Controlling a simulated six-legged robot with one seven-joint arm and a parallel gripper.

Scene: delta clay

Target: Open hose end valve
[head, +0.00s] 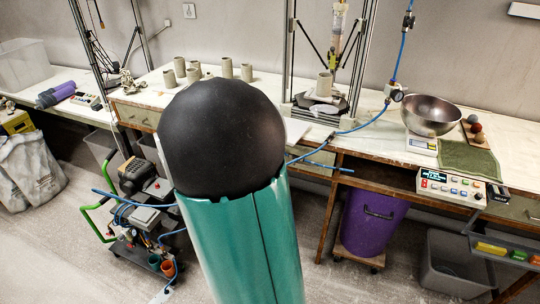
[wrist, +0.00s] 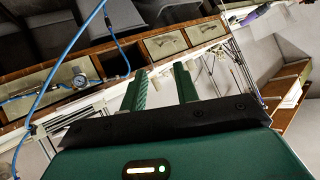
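A blue hose (head: 345,131) runs along the bench front up to a small round fitting with a gauge (head: 396,95), then on up past a small dark fitting (head: 408,20). Another length of blue hose (head: 320,163) pokes out below the bench edge. I cannot tell which fitting is the hose end valve. In the wrist view, the hose (wrist: 62,62) and gauge (wrist: 80,80) are left of my gripper (wrist: 160,72). My gripper's two green fingers are apart and empty, pointing towards the bench drawers. In the head view, my arm hides the gripper.
A long bench (head: 380,140) carries several clay cups (head: 227,68), a metal bowl (head: 431,114) and a control box (head: 451,186). A purple bin (head: 368,222) stands under it. A cart with a compressor (head: 137,176) stands at left. Grey floor in front is free.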

